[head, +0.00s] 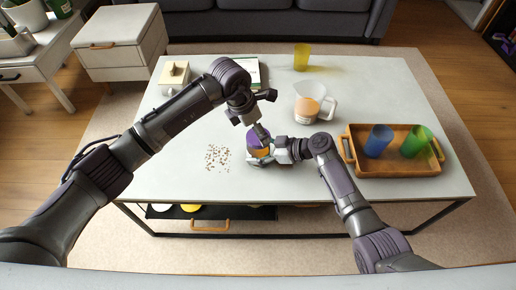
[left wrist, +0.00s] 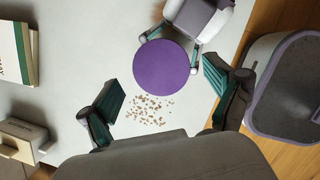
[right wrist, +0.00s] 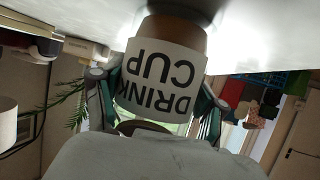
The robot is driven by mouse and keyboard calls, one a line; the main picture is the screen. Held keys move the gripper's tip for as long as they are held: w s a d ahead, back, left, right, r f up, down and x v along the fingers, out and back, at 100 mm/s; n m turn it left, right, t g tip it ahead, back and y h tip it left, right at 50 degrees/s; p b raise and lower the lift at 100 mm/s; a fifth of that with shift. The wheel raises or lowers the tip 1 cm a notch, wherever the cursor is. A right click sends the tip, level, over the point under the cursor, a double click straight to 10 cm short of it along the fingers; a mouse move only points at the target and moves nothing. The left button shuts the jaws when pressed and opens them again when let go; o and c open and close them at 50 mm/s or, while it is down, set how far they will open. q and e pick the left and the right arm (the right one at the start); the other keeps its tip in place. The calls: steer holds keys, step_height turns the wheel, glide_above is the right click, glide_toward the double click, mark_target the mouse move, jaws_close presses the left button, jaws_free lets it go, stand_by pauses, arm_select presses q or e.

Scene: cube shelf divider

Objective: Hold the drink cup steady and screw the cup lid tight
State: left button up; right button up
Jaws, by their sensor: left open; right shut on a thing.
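The drink cup (head: 264,153) stands near the middle of the table, partly hidden by my grippers. Its purple lid (head: 251,140) is on top, and shows as a full round disc in the left wrist view (left wrist: 161,67). My right gripper (head: 279,152) is shut on the cup's side; in the right wrist view its fingers (right wrist: 152,108) lie on both sides of the white "DRINK CUP" label (right wrist: 160,75). My left gripper (head: 256,127) is above the lid, pointing down. In the left wrist view its open fingers (left wrist: 163,97) are spread wider than the lid, apart from it.
Brown crumbs (head: 217,157) lie left of the cup. A pitcher (head: 308,104) stands behind it. A wooden tray (head: 395,170) with a blue cup and a green cup is at right. A yellow cup (head: 301,57), a book (head: 258,72) and a small box (head: 174,75) are farther back.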

mark_target(258, 150)
arm_select(q)
steer(key=shift+d, duration=0.1)
stand_by(0.3)
steer(key=shift+f, duration=0.1)
steer(key=shift+f, duration=1.35)
